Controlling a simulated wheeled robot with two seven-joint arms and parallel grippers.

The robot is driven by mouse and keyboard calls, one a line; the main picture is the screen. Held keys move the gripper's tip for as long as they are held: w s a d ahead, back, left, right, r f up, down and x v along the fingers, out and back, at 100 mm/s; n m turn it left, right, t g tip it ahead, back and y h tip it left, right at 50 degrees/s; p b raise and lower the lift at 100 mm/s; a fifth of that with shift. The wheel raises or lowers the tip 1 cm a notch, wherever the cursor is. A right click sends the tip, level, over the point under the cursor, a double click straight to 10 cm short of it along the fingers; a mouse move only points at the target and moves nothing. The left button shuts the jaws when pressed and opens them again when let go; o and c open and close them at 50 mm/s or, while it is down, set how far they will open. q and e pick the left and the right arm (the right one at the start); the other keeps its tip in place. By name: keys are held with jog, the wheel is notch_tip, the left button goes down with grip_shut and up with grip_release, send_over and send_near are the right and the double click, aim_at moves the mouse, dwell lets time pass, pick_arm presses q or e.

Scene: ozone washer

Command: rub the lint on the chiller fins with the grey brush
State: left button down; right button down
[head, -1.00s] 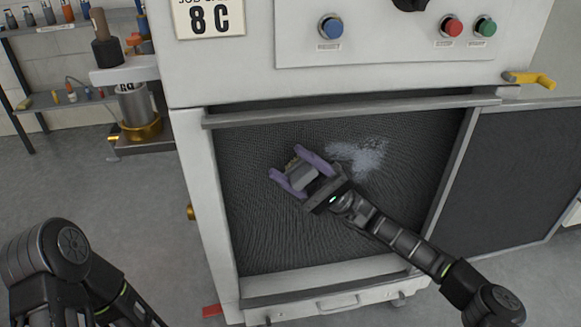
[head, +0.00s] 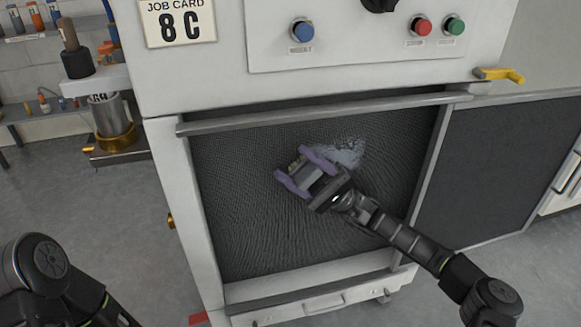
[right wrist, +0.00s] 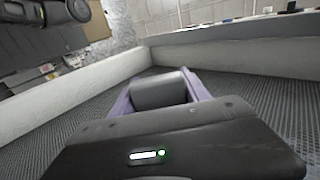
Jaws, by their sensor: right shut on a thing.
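The chiller fins (head: 240,220) are a dark, finely ridged panel in the front of the white machine. A pale patch of lint (head: 345,152) lies on their upper middle. My right gripper (head: 297,172) is in front of the fins, just left of and below the lint, with purple fingers shut on the grey brush (head: 311,176). The right wrist view shows the grey brush body (right wrist: 160,91) between the purple fingers. The brush's far end is mostly hidden, and I cannot tell whether it touches the fins. My left arm shows at the lower left, but its gripper is out of view.
A grey rail (head: 320,113) crosses above the fins, and a pale sill (head: 310,281) runs below. A dark panel (head: 500,165) stands open at the right. A yellow handle (head: 499,75) sticks out at upper right. A side bench with a metal pot (head: 108,118) stands at left.

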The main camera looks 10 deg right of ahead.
jog(key=shift+w+d, duration=0.15)
jog(key=shift+d, duration=0.9)
jog(key=shift+d, duration=0.1)
jog(key=shift+d, duration=1.6)
jog(key=shift+d, duration=0.1)
